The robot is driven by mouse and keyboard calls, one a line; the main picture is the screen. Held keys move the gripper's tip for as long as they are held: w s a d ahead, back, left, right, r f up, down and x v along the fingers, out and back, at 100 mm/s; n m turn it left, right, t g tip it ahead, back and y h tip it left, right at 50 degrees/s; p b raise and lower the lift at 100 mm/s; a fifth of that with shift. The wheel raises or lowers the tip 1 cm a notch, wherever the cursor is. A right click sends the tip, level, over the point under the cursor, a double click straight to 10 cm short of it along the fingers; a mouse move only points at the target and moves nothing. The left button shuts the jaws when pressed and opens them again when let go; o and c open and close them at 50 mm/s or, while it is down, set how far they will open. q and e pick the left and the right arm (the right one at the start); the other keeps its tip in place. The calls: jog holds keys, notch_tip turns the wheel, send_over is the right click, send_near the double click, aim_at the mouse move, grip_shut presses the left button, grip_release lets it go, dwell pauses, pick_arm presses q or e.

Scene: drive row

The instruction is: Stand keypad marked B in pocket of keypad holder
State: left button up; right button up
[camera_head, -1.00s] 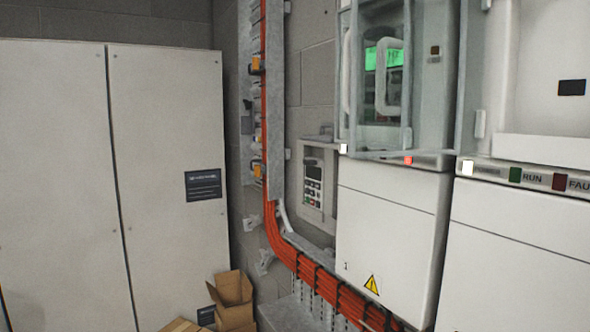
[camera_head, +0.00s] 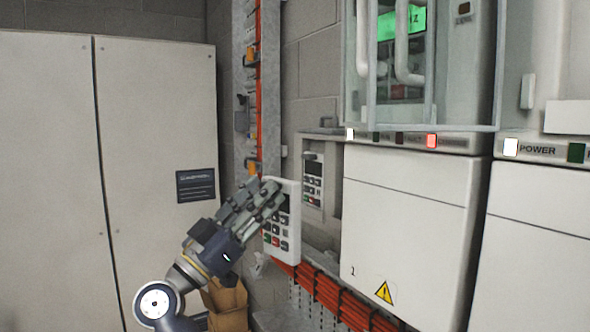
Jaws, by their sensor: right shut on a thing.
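My right gripper (camera_head: 262,200) is in the middle of the picture, shut on a white keypad (camera_head: 283,232) with a dark screen and grey, green and red keys. The keypad is held nearly upright, leaning a little. I cannot read a letter on it. The keypad holder (camera_head: 334,200) is a grey plate on the wall, just right of and behind the held keypad. Another keypad (camera_head: 313,182) stands in it, and the held keypad hides part of the holder's left side. My left gripper is not in view.
Orange cables (camera_head: 325,290) run down the wall and along below the holder. A drive cabinet (camera_head: 403,225) with an open clear door (camera_head: 440,75) above it stands to the right. Tall grey cabinets (camera_head: 155,130) stand left. A cardboard box (camera_head: 226,302) is low behind my arm.

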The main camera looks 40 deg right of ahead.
pick_arm(q)
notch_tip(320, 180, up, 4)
jog(key=p, duration=0.4)
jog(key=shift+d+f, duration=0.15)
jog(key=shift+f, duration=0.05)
pick_arm(e)
jog(key=s+d+r+m+g, duration=0.1)
jog(key=d+r+g, duration=0.1)
jog(key=d, duration=0.5)
jog(key=s+d+r+m+g, duration=0.1)
jog(key=d+r+g, duration=0.2)
jog(key=d, duration=0.4)
jog(key=shift+s+r+m+g, duration=0.25)
jog(key=shift+r+m+g, duration=0.05)
jog(key=shift+r, duration=0.15)
pick_arm(q)
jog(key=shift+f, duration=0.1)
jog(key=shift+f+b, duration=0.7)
jog(key=shift+b, duration=0.2)
pick_arm(e)
jog(key=shift+a, duration=0.2)
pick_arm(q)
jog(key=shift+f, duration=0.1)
pick_arm(e)
jog(key=shift+d, duration=0.15)
